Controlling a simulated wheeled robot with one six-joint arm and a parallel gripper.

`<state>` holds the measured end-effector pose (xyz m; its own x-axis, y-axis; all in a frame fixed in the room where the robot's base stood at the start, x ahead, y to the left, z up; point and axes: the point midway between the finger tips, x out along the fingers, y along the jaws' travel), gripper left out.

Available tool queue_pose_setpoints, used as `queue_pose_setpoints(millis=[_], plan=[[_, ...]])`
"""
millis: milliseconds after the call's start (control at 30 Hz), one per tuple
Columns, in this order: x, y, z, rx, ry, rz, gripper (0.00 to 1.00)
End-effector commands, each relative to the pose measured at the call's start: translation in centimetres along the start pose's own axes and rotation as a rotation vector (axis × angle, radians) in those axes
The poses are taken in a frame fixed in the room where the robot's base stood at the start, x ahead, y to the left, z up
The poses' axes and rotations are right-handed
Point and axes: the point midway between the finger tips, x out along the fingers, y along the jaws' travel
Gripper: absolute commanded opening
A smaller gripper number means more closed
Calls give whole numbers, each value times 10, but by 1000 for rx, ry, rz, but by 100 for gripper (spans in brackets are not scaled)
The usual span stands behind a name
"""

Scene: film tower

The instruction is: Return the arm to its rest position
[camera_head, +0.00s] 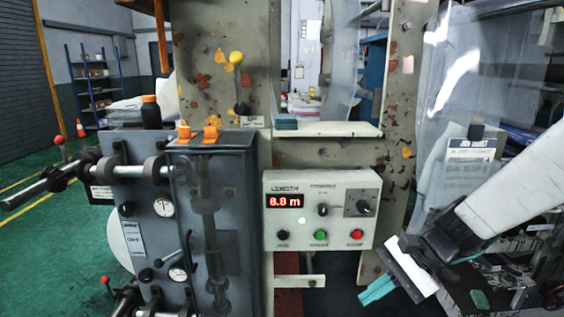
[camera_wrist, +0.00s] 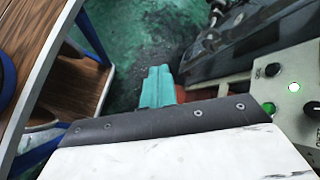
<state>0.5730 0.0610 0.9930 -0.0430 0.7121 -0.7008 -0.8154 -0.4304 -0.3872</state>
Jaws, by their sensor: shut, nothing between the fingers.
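My gripper (camera_head: 372,294) is low at the right in the head view, right of and below the control box, apart from it. My white arm reaches in from the right edge. The teal fingers point down and to the left. In the wrist view the gripper (camera_wrist: 157,86) shows its teal fingers side by side, shut and empty, over the green floor. The control box (camera_head: 280,240) has a red display reading about 8.8 m, knobs, and green and red buttons. Its face also shows at the right of the wrist view (camera_wrist: 290,110).
A grey machine housing (camera_head: 225,200) with gauges and rollers stands at the left. Speckled posts (camera_head: 402,100) rise behind the control box. A job ticket (camera_head: 472,150) hangs at the right. A wooden-topped surface (camera_wrist: 100,25) is at the wrist view's left. Open green floor (camera_head: 50,240) lies far left.

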Motion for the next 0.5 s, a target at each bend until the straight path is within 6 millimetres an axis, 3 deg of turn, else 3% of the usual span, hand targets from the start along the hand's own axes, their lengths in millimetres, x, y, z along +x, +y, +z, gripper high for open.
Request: queue_pose_setpoints(millis=[33, 200, 400, 500], plan=[[-10, 13, 16, -114, 26, 70, 0], [-45, 64, 47, -448, 125, 329, 0], [-92, 108, 68, -731, 284, 588, 0], [-113, 121, 76, -819, 374, 669, 0]])
